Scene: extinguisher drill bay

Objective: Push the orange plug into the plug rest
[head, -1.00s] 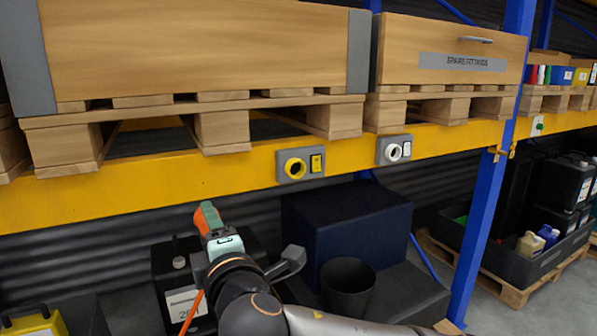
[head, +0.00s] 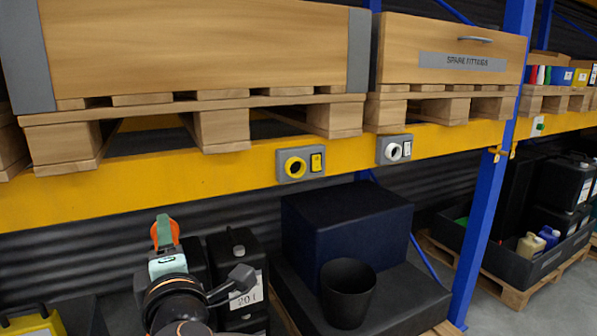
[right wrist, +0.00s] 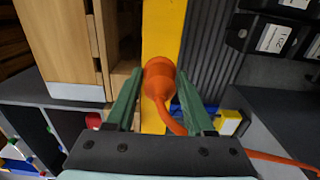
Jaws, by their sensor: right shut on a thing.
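The orange plug (head: 174,232) is held in my right gripper (head: 165,236), low at the left in the head view. In the right wrist view the plug (right wrist: 158,76) sits between the two green fingers of the gripper (right wrist: 160,100), with its orange cable running down and off to the right. The gripper is left of and below two grey socket boxes on the yellow beam, apart from both. I cannot tell from looks which is the plug rest. My left gripper is not in view.
The yellow beam (head: 220,178) runs across under wooden pallets and crates. Below it are a dark blue box (head: 345,225), a black bin (head: 347,290) and a black canister (head: 240,265). A blue upright (head: 490,190) stands right. Space before the beam is open.

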